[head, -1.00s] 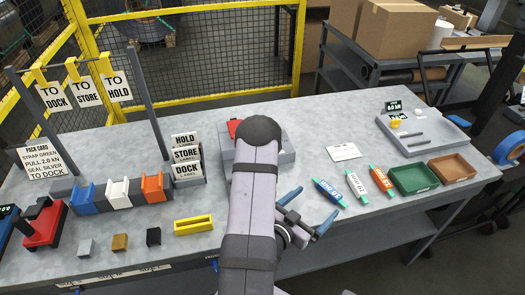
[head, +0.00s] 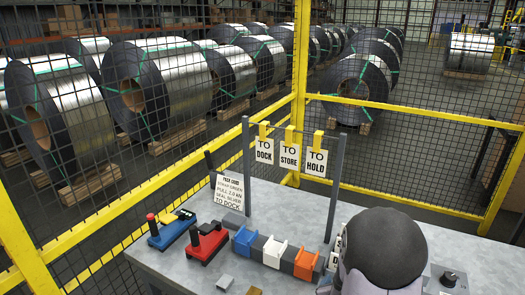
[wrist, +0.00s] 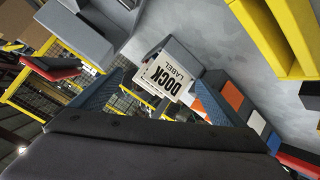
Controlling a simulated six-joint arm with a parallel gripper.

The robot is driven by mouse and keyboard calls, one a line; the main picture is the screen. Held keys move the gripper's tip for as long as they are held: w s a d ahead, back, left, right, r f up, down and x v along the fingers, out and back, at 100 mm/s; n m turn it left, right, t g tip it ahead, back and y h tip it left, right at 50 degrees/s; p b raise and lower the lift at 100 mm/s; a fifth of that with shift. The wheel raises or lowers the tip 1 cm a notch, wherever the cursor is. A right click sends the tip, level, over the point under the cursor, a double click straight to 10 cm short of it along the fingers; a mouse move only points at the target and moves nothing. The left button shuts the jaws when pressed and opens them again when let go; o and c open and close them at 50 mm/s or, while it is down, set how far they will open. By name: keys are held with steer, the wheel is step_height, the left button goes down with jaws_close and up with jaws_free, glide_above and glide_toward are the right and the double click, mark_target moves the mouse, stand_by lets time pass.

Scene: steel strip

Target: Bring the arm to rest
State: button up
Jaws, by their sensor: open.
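My gripper (wrist: 156,78) is open in the wrist view, with its two blue fingers spread and nothing between them. Beyond the fingers is the label holder with a white DOCK label (wrist: 168,80); I cannot tell how close it is. In the head view, the dark rounded joint of my arm fills the bottom right. It hides most of the label holder and much of the bench, and the fingers do not clearly show there.
The grey bench (head: 190,275) carries a red tool (head: 205,243), a blue tool (head: 171,229), and a row of blue, white and orange (head: 306,263) blocks. Behind stands a sign rack (head: 336,190) with three hanging signs. A yellow mesh fence (head: 301,60) and steel coils lie beyond.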

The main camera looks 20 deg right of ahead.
steer(key=a+y, duration=0.1)
steer(key=a, duration=0.1)
steer(key=w+a+n+y, duration=0.1)
steer(key=a, duration=0.2)
steer(key=w+a+f+y, duration=0.1)
steer(key=a, duration=0.2)
steer(key=shift+n, duration=0.3)
steer(key=a+y, duration=0.1)
steer(key=a, duration=0.1)
steer(key=s+a+f+g+y, duration=0.1)
steer(key=a, duration=0.2)
steer(key=s+a+g+y, duration=0.1)
steer(key=a, duration=0.2)
steer(key=shift+s+a+f, duration=0.15)
steer(key=shift+a, duration=0.05)
steer(key=s+a+r+g+y, duration=0.2)
steer(key=s+a+g, duration=0.4)
steer(key=s+a, duration=0.4)
steer(key=shift+s+n, duration=0.4)
steer(key=shift+s, duration=1.6)
